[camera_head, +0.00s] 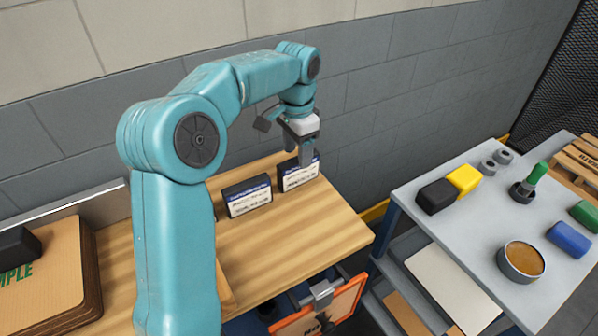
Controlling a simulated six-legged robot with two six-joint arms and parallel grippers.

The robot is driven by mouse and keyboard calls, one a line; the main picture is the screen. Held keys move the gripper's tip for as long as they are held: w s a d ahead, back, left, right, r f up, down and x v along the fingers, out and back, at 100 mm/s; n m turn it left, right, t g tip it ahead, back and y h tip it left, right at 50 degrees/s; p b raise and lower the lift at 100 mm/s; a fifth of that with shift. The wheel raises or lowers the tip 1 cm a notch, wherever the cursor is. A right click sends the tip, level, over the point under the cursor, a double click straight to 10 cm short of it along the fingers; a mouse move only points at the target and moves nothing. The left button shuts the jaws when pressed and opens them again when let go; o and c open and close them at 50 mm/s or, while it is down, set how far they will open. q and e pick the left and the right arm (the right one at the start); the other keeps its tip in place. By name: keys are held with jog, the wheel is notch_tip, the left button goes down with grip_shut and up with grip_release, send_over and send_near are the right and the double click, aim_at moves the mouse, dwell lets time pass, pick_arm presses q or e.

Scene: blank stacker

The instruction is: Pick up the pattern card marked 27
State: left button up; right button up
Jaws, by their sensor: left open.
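Two small dark-blue and white cards stand upright on the wooden bench top, one on the left (248,196) and one on the right (297,175). Their print is too small to read, so I cannot tell which is marked 27. My left gripper (304,157) is open and points down at the top edge of the right card. One finger overlaps that card in the picture; I cannot tell whether it touches.
The wooden bench (300,230) is clear in front of the cards. A brown cardboard stack (55,270) lies at the left. A grey cart (470,225) at the right holds a yellow block (463,179), a black block (436,196) and a round tin (521,262). A block wall stands behind.

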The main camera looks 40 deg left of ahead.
aim_at(299, 171)
pick_arm(q)
jog(key=shift+s+a+f, duration=0.1)
jog(key=shift+a+f, duration=0.05)
jog(key=shift+f, duration=0.7)
jog(key=f, duration=0.4)
jog(key=shift+w+f, duration=0.3)
jog(key=shift+w, duration=0.05)
jog(key=shift+w+f, duration=0.1)
jog(key=shift+f, duration=0.15)
jog(key=shift+r, duration=0.1)
jog(key=c, duration=0.4)
grip_shut()
